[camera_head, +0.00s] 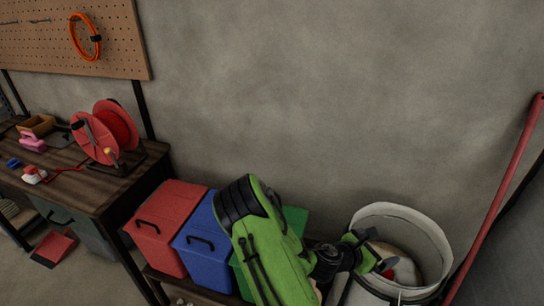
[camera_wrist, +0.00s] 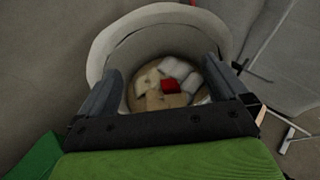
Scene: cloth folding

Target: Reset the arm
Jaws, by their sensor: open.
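My green arm (camera_head: 265,250) reaches out from the bottom middle of the head view. My gripper (camera_head: 370,250) is over the near left part of a tall white bin (camera_head: 440,250). In the wrist view my gripper (camera_wrist: 165,75) has its two dark fingers wide apart, with nothing between them. Beyond the fingers is the bin's pale rim (camera_wrist: 105,45). Inside the bin lie several crumpled pieces, pale and tan, and one red piece (camera_wrist: 170,86). My arm hides part of the bin and the boxes in the head view.
A red box (camera_head: 165,225), a blue box (camera_head: 205,245) and a green box (camera_head: 293,218) stand left of the bin. A dark workbench (camera_head: 80,185) with a red cable reel (camera_head: 115,125) is at the left. A red pole (camera_head: 500,190) leans at the right.

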